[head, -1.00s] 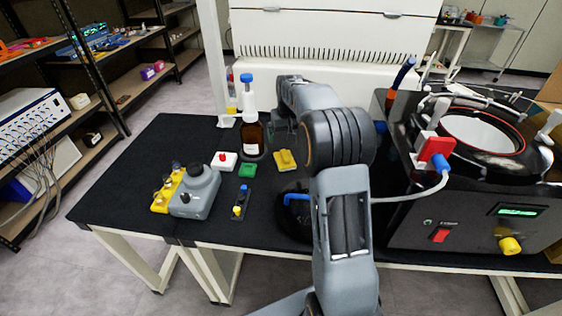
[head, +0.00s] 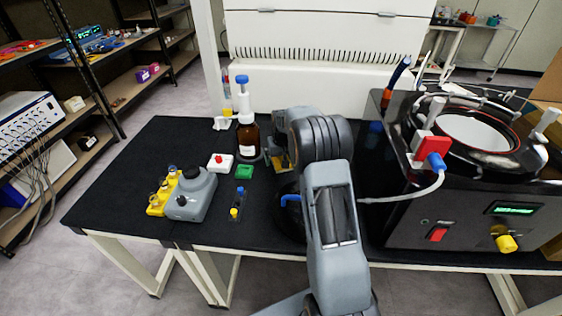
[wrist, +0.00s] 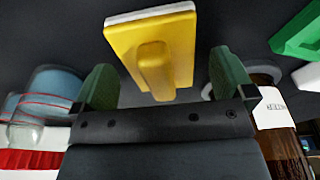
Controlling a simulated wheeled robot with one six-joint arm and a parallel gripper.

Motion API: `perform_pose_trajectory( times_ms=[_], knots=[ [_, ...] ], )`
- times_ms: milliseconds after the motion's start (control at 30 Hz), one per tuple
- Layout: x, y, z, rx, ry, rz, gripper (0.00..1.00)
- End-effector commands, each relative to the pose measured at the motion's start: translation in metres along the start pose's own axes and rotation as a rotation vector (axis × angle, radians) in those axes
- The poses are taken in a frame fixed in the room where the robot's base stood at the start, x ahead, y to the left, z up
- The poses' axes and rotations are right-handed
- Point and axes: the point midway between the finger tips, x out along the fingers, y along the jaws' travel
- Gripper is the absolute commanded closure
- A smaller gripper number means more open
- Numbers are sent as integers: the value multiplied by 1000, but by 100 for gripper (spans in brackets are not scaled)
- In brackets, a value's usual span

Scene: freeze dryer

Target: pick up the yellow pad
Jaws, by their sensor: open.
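The yellow pad (wrist: 121,40) has a raised yellow grip along its middle and a pale underside edge. It lies on the black bench, and in the head view only a sliver of it (head: 281,163) shows beside my arm. In the wrist view my gripper (wrist: 163,72) is open, with one green finger on each side of the pad's raised grip. The near end of the grip reaches between the fingers. Neither finger visibly touches the grip, and the gap in depth is hard to judge.
A brown bottle (head: 248,138) stands close to my gripper. A green pad (head: 244,172), a white block with a red knob (head: 220,163) and a grey device (head: 190,196) are further left. A black machine (head: 455,225) stands at right.

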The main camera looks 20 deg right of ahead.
Motion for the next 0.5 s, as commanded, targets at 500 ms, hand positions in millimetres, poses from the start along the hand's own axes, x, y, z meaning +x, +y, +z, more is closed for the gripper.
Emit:
perform_pose_trajectory(
  times_ms=[500],
  knots=[
    [3,0,0,0,-1,0,21]
  ],
)
